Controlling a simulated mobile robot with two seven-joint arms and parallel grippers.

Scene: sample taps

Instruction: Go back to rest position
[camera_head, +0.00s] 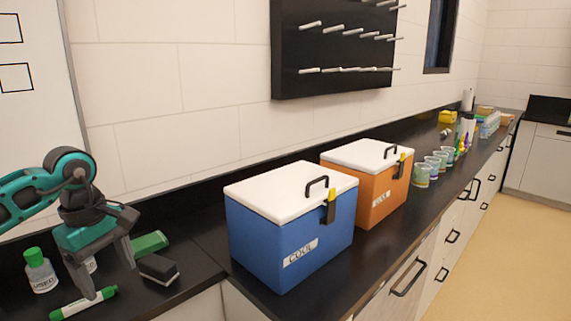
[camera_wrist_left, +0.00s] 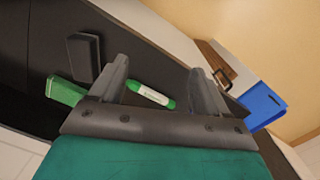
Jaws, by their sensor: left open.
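My left gripper (camera_head: 98,284) is open and empty, pointing down above the counter at the left of the head view. In the left wrist view my left gripper (camera_wrist_left: 163,75) shows its two fingers apart, with a green and white marker (camera_wrist_left: 151,95) in view between them. In the head view the marker (camera_head: 84,303) lies on the counter just in front of the fingers. My right gripper is not in view.
A green-capped bottle (camera_head: 39,271), a black eraser (camera_head: 158,269) and a green box (camera_head: 150,244) sit near the gripper. A blue cooler (camera_head: 290,240) and an orange cooler (camera_head: 372,190) stand on the dark counter (camera_head: 215,285). Several cups (camera_head: 432,170) stand farther back.

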